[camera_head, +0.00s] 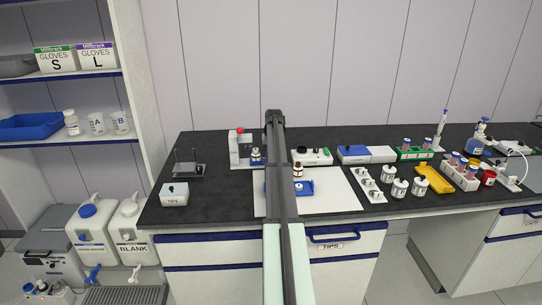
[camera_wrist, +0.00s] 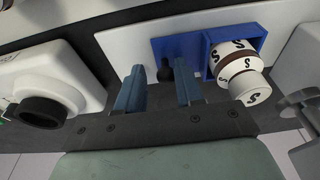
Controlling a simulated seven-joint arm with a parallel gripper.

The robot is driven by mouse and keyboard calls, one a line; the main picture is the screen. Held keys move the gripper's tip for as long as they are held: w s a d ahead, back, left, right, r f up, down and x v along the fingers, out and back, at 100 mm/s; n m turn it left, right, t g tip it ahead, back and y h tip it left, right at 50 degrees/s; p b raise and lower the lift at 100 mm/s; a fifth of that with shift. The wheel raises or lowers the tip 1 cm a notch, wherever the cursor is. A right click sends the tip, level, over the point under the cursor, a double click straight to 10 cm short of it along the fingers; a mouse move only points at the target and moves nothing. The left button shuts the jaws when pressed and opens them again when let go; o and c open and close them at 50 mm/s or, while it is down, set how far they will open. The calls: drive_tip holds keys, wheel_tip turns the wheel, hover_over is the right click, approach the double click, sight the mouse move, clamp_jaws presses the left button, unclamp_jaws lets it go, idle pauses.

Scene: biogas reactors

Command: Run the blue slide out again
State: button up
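The blue slide (camera_head: 306,188) lies on a white board (camera_head: 337,193) at the middle of the bench; my arm hides part of it. In the wrist view the blue slide (camera_wrist: 190,50) has a raised-edge pocket at its right end. A white bottle (camera_wrist: 236,70) with "S" marks and a brown band stands in that pocket. A small dark knob (camera_wrist: 166,70) shows on the slide's left part. My gripper (camera_wrist: 159,92) is open and empty, its blue-grey fingers on either side of the knob in the picture. I cannot tell whether they are level with it.
A white device with a black round port (camera_wrist: 45,110) is close to the left finger in the wrist view. On the bench, a white rack of vials (camera_head: 368,184), white bottles (camera_head: 400,187) and a yellow tray (camera_head: 434,179) stand to the right.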

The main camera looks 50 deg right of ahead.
drive_tip(key=shift+s+d, duration=2.1)
idle(1.3)
drive_tip(key=shift+w+a, duration=0.2)
idle(0.3)
wheel_tip(320, 180, up, 8)
drive_tip(key=shift+f, duration=0.2)
idle(0.4)
idle(0.4)
